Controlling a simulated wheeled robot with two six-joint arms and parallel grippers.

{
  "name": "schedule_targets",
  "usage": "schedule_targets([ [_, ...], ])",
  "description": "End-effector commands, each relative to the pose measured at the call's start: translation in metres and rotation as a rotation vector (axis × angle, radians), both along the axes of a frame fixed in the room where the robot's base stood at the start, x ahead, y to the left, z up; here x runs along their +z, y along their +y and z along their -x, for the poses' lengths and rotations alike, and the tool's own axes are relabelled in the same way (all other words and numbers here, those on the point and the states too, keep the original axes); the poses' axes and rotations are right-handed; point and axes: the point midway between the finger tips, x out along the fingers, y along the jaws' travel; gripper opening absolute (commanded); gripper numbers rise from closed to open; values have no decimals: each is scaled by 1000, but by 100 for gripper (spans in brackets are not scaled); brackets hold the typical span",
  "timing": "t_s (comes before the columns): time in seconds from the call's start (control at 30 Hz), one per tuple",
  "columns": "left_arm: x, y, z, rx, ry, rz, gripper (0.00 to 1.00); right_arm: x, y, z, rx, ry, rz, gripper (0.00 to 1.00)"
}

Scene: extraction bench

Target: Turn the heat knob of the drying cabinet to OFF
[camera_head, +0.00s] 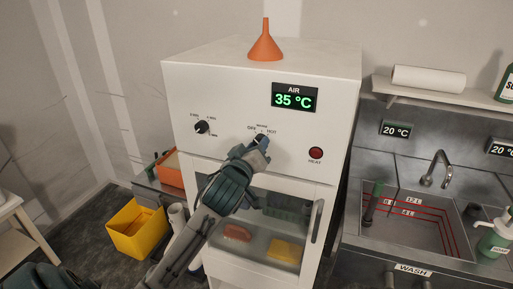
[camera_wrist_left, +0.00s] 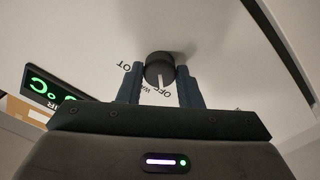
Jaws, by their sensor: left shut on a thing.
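The drying cabinet (camera_head: 335,75) is a white box with a glass door, and its AIR display (camera_head: 294,98) reads 35 °C. The heat knob is mostly hidden by my gripper in the head view, with OFF at its left and HOT at its right. In the left wrist view the heat knob (camera_wrist_left: 158,68) is black with a white pointer line aimed down the picture, near partly hidden lettering. My left gripper (camera_head: 262,143) is shut on it, one finger on each side (camera_wrist_left: 160,78). My right gripper is not in view.
Another black knob (camera_head: 202,127) is on the panel's left. A dark red HEAT lamp (camera_head: 316,153) is right of my gripper. An orange funnel (camera_head: 265,45) stands on top. A sink (camera_head: 415,225) is at right, a yellow bin (camera_head: 138,232) on the floor at left.

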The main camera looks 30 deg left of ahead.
Motion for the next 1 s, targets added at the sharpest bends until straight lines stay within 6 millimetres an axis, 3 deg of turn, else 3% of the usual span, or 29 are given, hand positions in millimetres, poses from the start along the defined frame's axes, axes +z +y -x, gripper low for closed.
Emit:
schedule_targets([
  [0.33, 0, 0, 0, 0, -1, 4, 9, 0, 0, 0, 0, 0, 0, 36],
  [0.37, 0, 0, 0, -1, -1, 4, 36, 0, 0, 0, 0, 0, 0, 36],
  [0.47, 0, 0, 0, -1, -1, 4, 54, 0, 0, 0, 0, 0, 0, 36],
  [0.8, -1, -1, 3, 0, -1, 3, 54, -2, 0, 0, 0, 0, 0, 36],
  [1.0, -4, -8, 31, -2, -2, 2, 54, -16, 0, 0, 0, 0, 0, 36],
])
